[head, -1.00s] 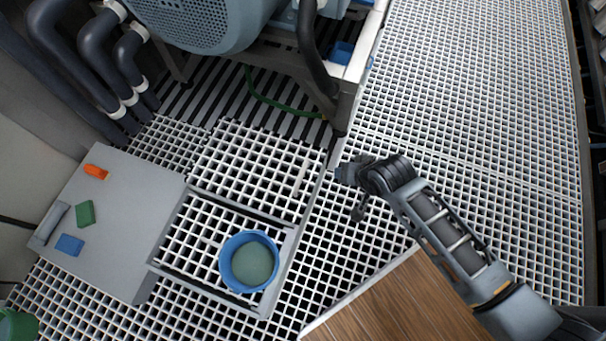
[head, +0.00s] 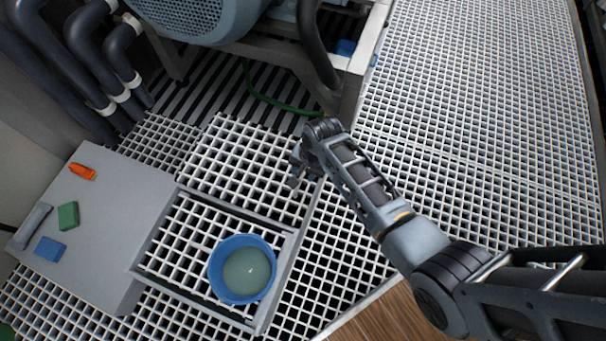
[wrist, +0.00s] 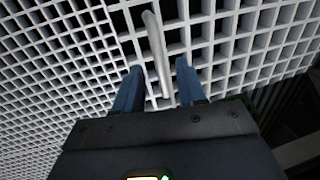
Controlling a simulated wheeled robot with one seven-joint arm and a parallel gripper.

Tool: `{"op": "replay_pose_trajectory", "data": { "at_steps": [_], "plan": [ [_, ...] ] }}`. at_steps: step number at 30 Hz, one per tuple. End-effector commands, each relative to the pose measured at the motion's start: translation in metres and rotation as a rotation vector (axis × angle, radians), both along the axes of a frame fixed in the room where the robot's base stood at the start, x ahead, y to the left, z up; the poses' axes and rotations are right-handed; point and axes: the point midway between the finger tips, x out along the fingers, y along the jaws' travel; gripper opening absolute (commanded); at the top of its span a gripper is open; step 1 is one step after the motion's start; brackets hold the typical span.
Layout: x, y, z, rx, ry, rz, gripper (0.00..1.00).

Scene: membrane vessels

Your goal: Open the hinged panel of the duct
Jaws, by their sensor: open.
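The hinged panel (head: 232,158) is a white grid lying flat and closed over the far part of the duct (head: 272,287) in the floor. Its pale bar handle (wrist: 155,45) shows in the wrist view, running lengthwise between my fingers. My gripper (head: 296,170) is over the panel's right side in the head view and hides the handle there. In the wrist view my gripper (wrist: 160,68) is open, its two blue fingers on either side of the handle's near part. I cannot tell how far above the grid the fingertips are.
A blue bucket (head: 222,285) of greenish liquid stands in the duct's uncovered near part. A grey plate (head: 105,220) at left carries orange, green and blue pieces. A machine frame (head: 352,85) and green hose (head: 270,101) lie beyond. Open grating floor (head: 480,140) extends right.

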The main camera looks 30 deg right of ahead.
Motion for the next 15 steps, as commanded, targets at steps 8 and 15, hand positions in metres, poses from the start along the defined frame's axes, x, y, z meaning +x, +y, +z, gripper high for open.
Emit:
{"op": "replay_pose_trajectory", "data": {
  "at_steps": [8,15],
  "plan": [
    [0.0026,0.002,-0.0172,-0.001,-0.001,0.002,0.4],
    [0.0025,0.0019,-0.0168,-0.001,-0.001,0.002,0.37]
  ]
}}
